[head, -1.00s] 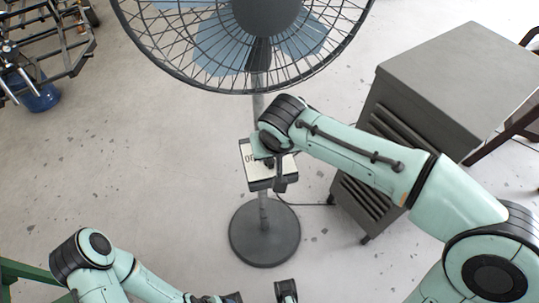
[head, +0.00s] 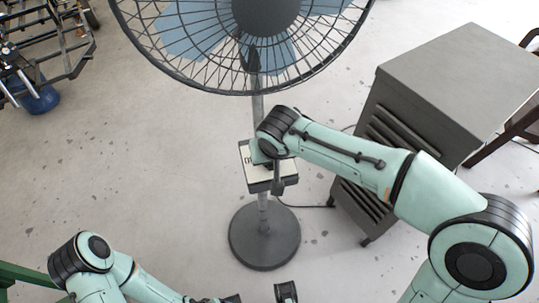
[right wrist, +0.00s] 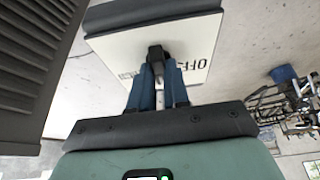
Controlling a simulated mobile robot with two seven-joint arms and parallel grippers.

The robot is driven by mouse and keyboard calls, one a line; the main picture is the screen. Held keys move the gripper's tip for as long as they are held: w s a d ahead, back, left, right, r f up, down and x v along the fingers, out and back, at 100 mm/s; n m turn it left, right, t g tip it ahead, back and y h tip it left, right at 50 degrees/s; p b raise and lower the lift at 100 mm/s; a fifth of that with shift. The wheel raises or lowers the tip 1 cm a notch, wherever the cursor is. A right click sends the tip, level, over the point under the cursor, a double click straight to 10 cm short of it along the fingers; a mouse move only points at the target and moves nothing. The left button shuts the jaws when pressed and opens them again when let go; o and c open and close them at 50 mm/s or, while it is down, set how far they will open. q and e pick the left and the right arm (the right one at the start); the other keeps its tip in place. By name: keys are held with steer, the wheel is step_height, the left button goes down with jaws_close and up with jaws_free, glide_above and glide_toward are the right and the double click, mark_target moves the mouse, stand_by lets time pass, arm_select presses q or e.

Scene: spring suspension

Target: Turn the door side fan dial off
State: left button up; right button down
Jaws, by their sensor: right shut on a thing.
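The standing fan (head: 265,222) has a control box (head: 290,168) partway up its pole. In the head view my right wrist hides the dial and most of the panel. My left arm (head: 95,250) is low at the left. Its gripper is mostly cut off at the bottom edge, so its opening is unclear.
A grey louvred cabinet (head: 455,75) stands right of the fan, beneath my right arm. The round fan cage (head: 240,45) is above the box. A metal frame (head: 40,35) and blue container (head: 42,98) are at upper left. Floor left of the fan is clear.

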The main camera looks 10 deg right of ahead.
steer(key=n+y+p, duration=0.1)
steer(key=n, duration=0.2)
steer(key=shift+d+r, duration=0.1)
steer(key=n+y+p, duration=0.1)
steer(key=n+p, duration=0.1)
steer(key=n, duration=0.1)
steer(key=shift+n+g+y+p, duration=0.3)
steer(key=shift+p, duration=0.05)
steer(key=shift+w+n+g+y+p, duration=0.1)
steer(key=shift+n+g+y+p, duration=0.35)
steer(key=shift+n, duration=0.75)
steer(key=shift+n+g+y+p, duration=0.25)
steer(key=shift+n+p, duration=0.3)
steer(key=shift+n, duration=0.75)
steer(key=shift+d, duration=0.1)
steer(key=c, duration=1.1)
jaws_free()
